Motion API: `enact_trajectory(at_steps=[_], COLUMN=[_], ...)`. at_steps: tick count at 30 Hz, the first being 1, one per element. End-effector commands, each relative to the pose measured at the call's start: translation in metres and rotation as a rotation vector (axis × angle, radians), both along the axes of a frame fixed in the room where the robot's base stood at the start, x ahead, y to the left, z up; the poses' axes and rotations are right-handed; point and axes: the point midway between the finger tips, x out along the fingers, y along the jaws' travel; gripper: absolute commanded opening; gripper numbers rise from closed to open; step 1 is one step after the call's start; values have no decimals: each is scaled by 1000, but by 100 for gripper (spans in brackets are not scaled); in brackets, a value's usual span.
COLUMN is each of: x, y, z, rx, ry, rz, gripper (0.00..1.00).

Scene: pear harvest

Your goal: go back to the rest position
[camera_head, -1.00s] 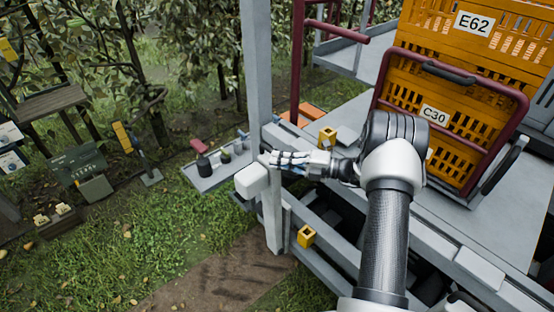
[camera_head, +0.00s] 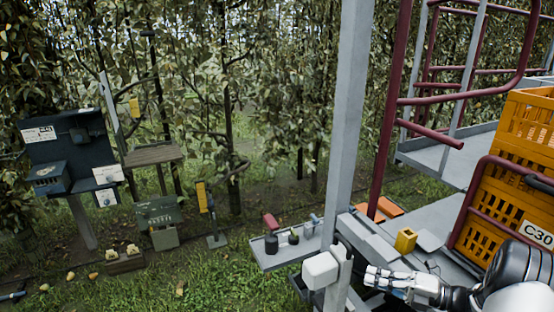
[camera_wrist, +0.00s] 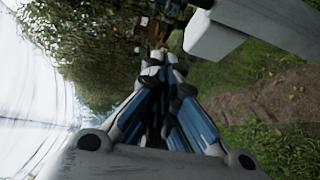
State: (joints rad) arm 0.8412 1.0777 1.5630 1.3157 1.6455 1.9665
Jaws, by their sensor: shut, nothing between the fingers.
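My gripper (camera_head: 374,277) is low on the right in the head view, at the end of my arm, which reaches in from the lower right corner. It points left, close to a white box (camera_head: 320,270) on a grey post. In the wrist view my gripper (camera_wrist: 163,68) has its fingers together with nothing between them. Whether it touches the white box cannot be told; in the wrist view a pale block (camera_wrist: 215,32) is to the right of the fingertips.
Orange crates (camera_head: 495,205) stand on the platform at right, behind a dark red rail (camera_head: 463,215). A grey upright post (camera_head: 347,120) rises beside my gripper. A small tray (camera_head: 283,256) holds several tools. Signs and a dark station (camera_head: 70,150) stand at left. Grass is open at lower left.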

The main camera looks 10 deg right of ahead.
Motion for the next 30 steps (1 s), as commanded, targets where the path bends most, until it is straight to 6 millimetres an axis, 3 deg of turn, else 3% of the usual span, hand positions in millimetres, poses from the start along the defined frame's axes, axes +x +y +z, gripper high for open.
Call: enact_trajectory(at_steps=[4,7,15,22,30], x=[-7,-24,-98,-171,-240], y=[49,88,167,197,195], z=[16,26,36,24,-3], rx=[-237,-442,-921,-1227,-1437], ry=[-143,-295,-792,-1292,-1913], rz=[173,342,849,1330,1959], gripper=[0,0,0,0,0])
